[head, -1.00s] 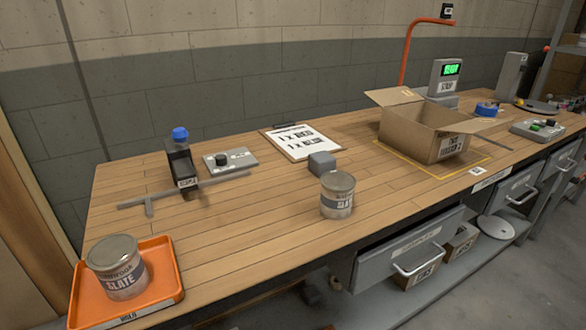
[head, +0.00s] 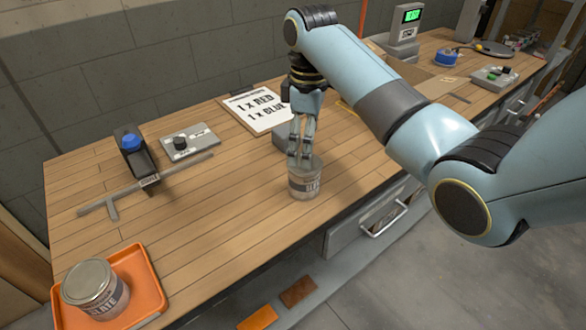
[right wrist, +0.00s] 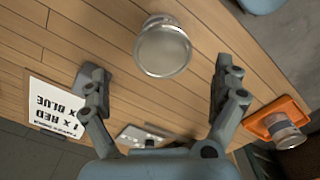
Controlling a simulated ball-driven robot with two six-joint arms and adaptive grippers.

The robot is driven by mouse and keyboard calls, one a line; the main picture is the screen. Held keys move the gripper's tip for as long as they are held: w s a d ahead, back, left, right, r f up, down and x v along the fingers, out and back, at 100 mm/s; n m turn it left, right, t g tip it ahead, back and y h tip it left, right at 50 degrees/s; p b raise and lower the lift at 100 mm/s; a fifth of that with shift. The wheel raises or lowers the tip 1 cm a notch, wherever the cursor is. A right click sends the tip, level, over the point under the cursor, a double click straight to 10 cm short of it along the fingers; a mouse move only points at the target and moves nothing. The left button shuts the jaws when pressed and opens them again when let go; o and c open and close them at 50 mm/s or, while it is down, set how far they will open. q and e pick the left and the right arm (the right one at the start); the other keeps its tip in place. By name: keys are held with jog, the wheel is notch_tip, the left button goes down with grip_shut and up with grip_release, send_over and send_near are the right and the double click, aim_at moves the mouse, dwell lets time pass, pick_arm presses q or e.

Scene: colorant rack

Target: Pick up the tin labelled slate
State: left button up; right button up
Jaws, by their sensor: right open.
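A tin labelled slate (head: 305,181) stands upright on the wooden bench near its front edge. Its round grey lid also shows in the right wrist view (right wrist: 163,50). My right gripper (head: 301,158) is above this tin, fingers pointing down, open and empty. In the right wrist view the fingers (right wrist: 165,90) are spread wide, with the lid beyond them, apart from both. A second tin labelled slate (head: 96,290) stands in the orange tray (head: 150,272) at the bench's left end. My left gripper is in neither view.
A clipboard (head: 262,108) reading 1 x RED, 1 x BLUE lies behind the tin, near a grey block (right wrist: 92,78). A device with a blue knob (head: 133,152) and a T-shaped bar (head: 110,208) are on the left. The bench between tin and tray is clear.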

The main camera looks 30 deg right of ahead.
aim_at(305, 177)
notch_tip(305, 177, down, 10)
jog(key=shift+s+a+f, duration=0.1)
jog(key=shift+f, duration=0.15)
jog(key=c, duration=1.3)
jog(key=shift+c, duration=0.5)
jog(key=shift+r, duration=0.15)
